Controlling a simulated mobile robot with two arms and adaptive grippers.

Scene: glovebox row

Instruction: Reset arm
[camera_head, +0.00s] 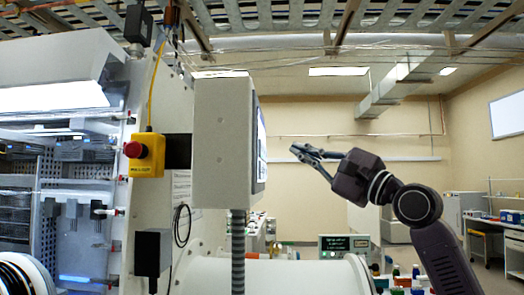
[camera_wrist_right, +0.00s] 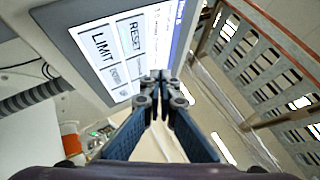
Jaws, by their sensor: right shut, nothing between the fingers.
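My right arm comes in from the lower right in the head view, and its gripper (camera_head: 298,149) is raised to the right of a grey control panel box (camera_head: 222,140). The fingers are together and hold nothing. In the right wrist view the closed fingertips (camera_wrist_right: 160,76) lie in front of the panel's lit screen (camera_wrist_right: 130,52). The screen shows buttons marked RESET (camera_wrist_right: 131,35) and LIMIT (camera_wrist_right: 104,45). The fingertips appear near the screen's lower right edge; I cannot tell whether they touch it. My left gripper is in neither view.
A yellow box with a red emergency button (camera_head: 134,150) hangs left of the panel. A grey conduit (camera_head: 238,240) runs down below the panel. Open air lies right of the panel.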

